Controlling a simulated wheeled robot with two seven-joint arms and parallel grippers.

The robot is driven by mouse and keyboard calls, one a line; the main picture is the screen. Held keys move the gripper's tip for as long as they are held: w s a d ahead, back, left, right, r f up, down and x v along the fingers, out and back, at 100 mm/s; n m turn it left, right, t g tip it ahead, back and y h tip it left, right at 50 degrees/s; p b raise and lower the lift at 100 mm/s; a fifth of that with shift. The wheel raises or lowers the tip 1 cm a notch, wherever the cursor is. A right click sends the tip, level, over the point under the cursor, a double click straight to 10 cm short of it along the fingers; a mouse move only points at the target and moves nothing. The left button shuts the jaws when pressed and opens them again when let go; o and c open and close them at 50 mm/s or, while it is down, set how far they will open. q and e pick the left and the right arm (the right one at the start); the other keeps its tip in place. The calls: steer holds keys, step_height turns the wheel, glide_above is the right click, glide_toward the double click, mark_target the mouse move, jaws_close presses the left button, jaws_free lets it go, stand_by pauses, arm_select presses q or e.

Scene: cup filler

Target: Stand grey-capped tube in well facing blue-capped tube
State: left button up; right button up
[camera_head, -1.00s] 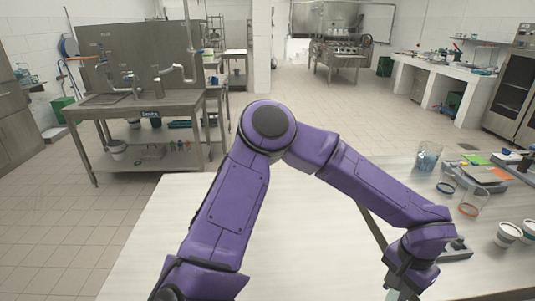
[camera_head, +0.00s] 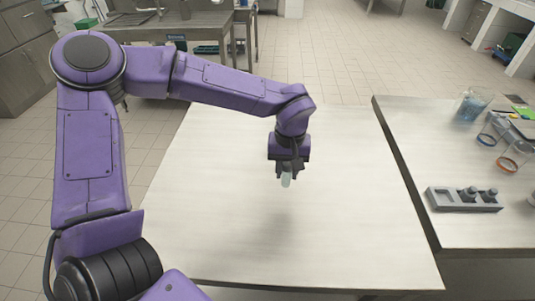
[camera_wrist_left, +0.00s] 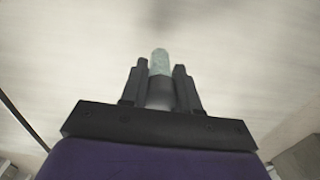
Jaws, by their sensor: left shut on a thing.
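My left gripper (camera_head: 287,172) is shut on a pale, translucent tube (camera_head: 286,181), which hangs below the fingers above the bare white table. In the left wrist view the tube (camera_wrist_left: 160,62) sticks out past the fingers (camera_wrist_left: 160,90), with a dark grey part between them that looks like its cap. A grey rack (camera_head: 447,200) stands on the right-hand table, well to the right of the gripper. I cannot make out a blue-capped tube. My right gripper is not in view.
The white table (camera_head: 220,235) under the gripper is clear. A gap and edge separate it from the right-hand table (camera_head: 420,145). There stand a glass beaker with blue contents (camera_head: 471,105) and glassware with an orange ring (camera_head: 508,163).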

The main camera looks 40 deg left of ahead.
arm_select(q)
steer(key=s+a+r+n+p, duration=0.1)
steer(key=s+a+r+n, duration=0.2)
steer(key=n, duration=0.7)
steer(key=s+a+r+n+p, duration=0.1)
steer(key=s+a+r+n, duration=0.3)
steer(key=n, duration=0.6)
steer(key=s+r+n, duration=0.1)
steer(key=s+n, duration=0.4)
steer(key=n, duration=0.6)
glide_toward(269, 179)
steer(key=shift+w+a+f, duration=0.1)
steer(key=shift+a, duration=0.05)
step_height(269, 179, down, 2)
steer(key=shift+f, duration=0.5)
steer(key=shift+f, duration=0.1)
steer(key=o, duration=1)
